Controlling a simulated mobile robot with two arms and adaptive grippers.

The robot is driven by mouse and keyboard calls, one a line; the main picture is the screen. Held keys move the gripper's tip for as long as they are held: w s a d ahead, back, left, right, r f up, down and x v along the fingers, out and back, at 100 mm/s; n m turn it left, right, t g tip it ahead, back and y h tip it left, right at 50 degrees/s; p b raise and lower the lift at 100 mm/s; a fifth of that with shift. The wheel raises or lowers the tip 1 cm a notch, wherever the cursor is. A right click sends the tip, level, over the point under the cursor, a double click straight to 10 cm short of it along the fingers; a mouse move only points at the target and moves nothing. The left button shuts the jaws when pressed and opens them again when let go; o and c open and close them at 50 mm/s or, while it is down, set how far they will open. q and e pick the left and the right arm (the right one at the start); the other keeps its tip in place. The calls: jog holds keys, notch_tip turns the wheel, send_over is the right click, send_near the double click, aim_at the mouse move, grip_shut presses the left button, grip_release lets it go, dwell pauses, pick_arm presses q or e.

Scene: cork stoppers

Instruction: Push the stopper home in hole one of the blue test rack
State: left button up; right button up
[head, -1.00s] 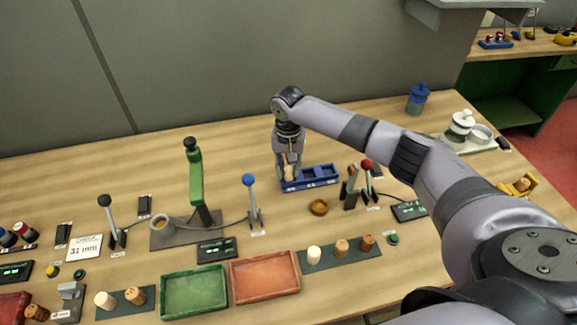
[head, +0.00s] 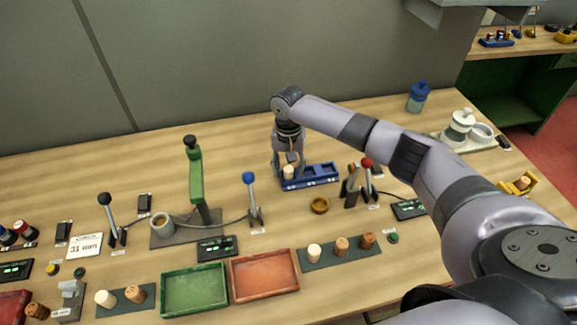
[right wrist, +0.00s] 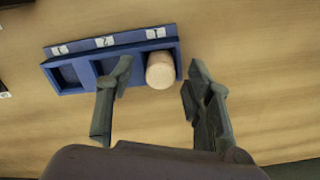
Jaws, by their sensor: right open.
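The blue test rack (head: 318,181) lies on the table beyond the trays, and it also shows in the right wrist view (right wrist: 130,48). A pale stopper (right wrist: 160,72) is in the hole by label 1. In the head view the stopper (head: 288,172) stands up above the rack's rim at its left end. How deep it sits I cannot tell. My right gripper (head: 288,168) is open above that end, with one finger on each side of the stopper. In the right wrist view the fingers (right wrist: 160,66) are apart from it. My left gripper is not in view.
A green tray (head: 194,289) and an orange tray (head: 265,276) lie in front.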

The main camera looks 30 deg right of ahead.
notch_tip(320, 180, up, 12)
dwell(0.4)
jog(key=shift+f, duration=0.1)
